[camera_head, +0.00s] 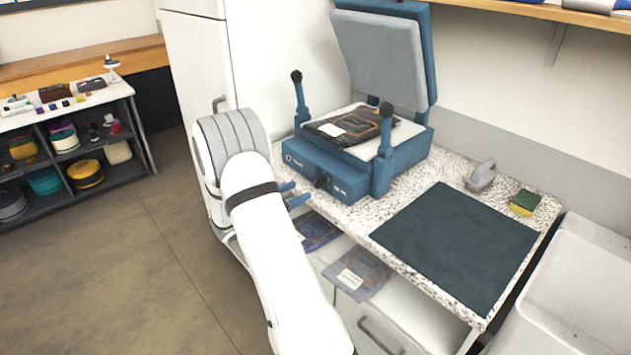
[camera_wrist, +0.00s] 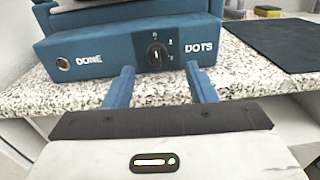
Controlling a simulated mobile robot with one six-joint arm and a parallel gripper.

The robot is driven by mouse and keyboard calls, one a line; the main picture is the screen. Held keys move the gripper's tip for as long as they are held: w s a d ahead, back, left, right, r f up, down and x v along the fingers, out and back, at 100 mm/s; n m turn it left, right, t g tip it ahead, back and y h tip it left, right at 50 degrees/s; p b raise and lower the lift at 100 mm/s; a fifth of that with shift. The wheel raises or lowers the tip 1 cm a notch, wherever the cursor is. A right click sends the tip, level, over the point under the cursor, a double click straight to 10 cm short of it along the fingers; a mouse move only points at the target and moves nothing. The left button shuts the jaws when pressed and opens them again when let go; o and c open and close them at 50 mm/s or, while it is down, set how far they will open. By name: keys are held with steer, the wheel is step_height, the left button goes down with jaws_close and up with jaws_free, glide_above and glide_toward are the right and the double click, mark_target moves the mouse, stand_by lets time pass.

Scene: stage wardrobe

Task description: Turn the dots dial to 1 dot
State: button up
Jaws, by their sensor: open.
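The dots dial (camera_wrist: 157,55) is a black knob on the front of the blue press (camera_head: 330,170), beside the white word DOTS in the wrist view. It has a pale pointer line that looks roughly vertical, with small marks above and to its right too small to read surely. The dial (camera_head: 322,181) shows dark and small in the head view. My gripper (camera_wrist: 159,69) is open and empty, its two blue fingers pointing at the press front, one on each side below the dial. The fingers (camera_head: 292,194) appear apart from the knob in the head view.
A DONE button (camera_wrist: 63,63) is at the left of the panel. The press lid is raised, with a dark folded garment (camera_head: 350,127) on its bed. A dark mat (camera_head: 460,245), a grey handled object (camera_head: 481,176) and a sponge (camera_head: 524,203) lie on the speckled counter.

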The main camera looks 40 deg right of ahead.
mark_target(319, 182)
steer(key=d, duration=0.2)
steer(key=d+p, duration=0.1)
steer(key=d, duration=0.2)
steer(key=w+d, duration=0.1)
steer(key=d, duration=0.2)
steer(key=shift+w+f, duration=0.1)
steer(key=shift+f, duration=0.1)
steer(key=shift+c, duration=0.3)
